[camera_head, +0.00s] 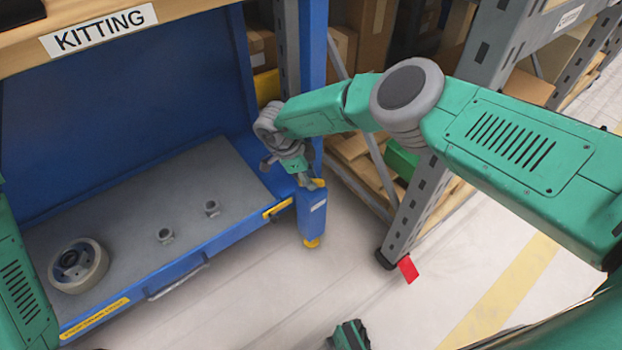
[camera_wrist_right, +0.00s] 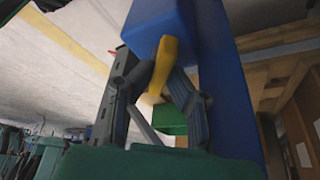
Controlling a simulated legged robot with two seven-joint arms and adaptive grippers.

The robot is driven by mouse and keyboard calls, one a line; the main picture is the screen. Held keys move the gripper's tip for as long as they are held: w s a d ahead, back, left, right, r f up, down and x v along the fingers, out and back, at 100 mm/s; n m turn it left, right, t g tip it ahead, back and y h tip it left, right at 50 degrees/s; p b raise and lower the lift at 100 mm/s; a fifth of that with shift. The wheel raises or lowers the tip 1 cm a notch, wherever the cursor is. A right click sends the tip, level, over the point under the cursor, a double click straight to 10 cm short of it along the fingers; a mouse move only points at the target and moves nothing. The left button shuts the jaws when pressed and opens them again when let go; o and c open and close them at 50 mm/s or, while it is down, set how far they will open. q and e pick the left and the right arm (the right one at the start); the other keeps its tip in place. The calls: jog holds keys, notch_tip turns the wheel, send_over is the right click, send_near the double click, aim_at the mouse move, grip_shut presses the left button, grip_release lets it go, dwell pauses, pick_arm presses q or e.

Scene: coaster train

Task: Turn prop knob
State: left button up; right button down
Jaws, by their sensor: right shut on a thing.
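The yellow prop knob (camera_head: 319,183) sits at the top of a short blue post (camera_head: 312,215) at the right front corner of the kitting bench. My right gripper (camera_head: 304,181) reaches down to it from above. In the right wrist view, the two dark fingers of my right gripper (camera_wrist_right: 160,85) close around the yellow knob (camera_wrist_right: 168,55), which sticks out from the blue part (camera_wrist_right: 160,22). The fingers partly hide the knob.
A grey rack upright (camera_head: 415,205) with a red tag (camera_head: 408,269) stands to the right. Open floor lies in front.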

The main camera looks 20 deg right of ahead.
jog(key=c, duration=1.6)
grip_release()
jog(key=shift+w+a, duration=0.1)
jog(key=shift+w, duration=0.1)
jog(key=shift+o, duration=0.2)
